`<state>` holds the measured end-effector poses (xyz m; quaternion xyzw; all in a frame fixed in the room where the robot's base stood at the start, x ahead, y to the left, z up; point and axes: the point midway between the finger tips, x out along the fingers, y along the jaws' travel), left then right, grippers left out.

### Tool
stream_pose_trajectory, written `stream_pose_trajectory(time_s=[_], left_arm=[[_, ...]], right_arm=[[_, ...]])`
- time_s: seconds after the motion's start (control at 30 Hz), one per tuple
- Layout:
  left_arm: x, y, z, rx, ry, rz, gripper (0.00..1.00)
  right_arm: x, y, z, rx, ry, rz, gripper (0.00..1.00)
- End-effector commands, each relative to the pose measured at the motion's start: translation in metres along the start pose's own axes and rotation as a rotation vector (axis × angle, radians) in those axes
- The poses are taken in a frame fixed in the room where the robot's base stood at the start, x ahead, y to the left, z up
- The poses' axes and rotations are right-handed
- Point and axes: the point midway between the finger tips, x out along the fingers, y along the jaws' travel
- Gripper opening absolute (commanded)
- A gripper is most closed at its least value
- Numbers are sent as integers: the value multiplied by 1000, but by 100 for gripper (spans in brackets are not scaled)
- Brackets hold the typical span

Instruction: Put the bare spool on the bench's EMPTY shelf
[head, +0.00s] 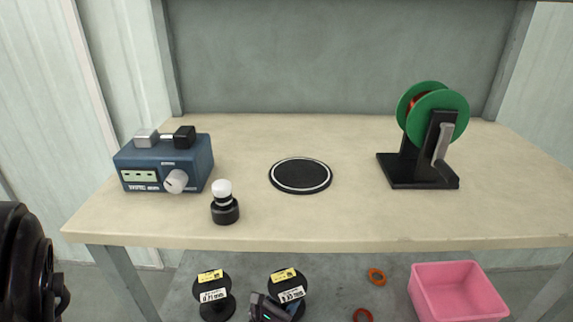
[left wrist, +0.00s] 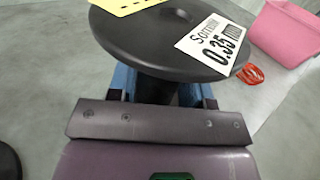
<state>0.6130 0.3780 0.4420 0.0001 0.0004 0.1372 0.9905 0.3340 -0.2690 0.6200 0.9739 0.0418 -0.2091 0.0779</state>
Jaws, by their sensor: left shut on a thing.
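A black spool (head: 287,281) with a yellow tag and a white 0.35 mm label is at the grey lower surface under the bench. My left gripper (head: 272,308) is shut on it. In the left wrist view the spool's wide black flange (left wrist: 150,42) stands above my gripper (left wrist: 162,92), whose blue-edged fingers are on either side of the dark core. No wire shows on the visible bit of core. A second black spool (head: 211,290), labelled 0.71 mm, stands to the left. I cannot make out a shelf marked EMPTY. My right gripper is not in view.
A pink bin (head: 455,290) and orange-red rings (head: 376,275) are to the right on the grey surface (head: 335,280). The bench top (head: 330,225) overhangs it and holds a blue device (head: 150,165), a white-capped bottle (head: 224,208), a round black pad (head: 300,175) and a green reel on a stand (head: 425,178).

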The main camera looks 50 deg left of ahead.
Motion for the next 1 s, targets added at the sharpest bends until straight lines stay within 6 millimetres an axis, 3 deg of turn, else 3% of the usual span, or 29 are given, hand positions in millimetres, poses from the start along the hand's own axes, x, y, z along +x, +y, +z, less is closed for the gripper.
stream_pose_trajectory(time_s=[1.0], left_arm=[[0, 0, -10, -2, -1, 0, 19]], right_arm=[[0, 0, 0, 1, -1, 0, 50]])
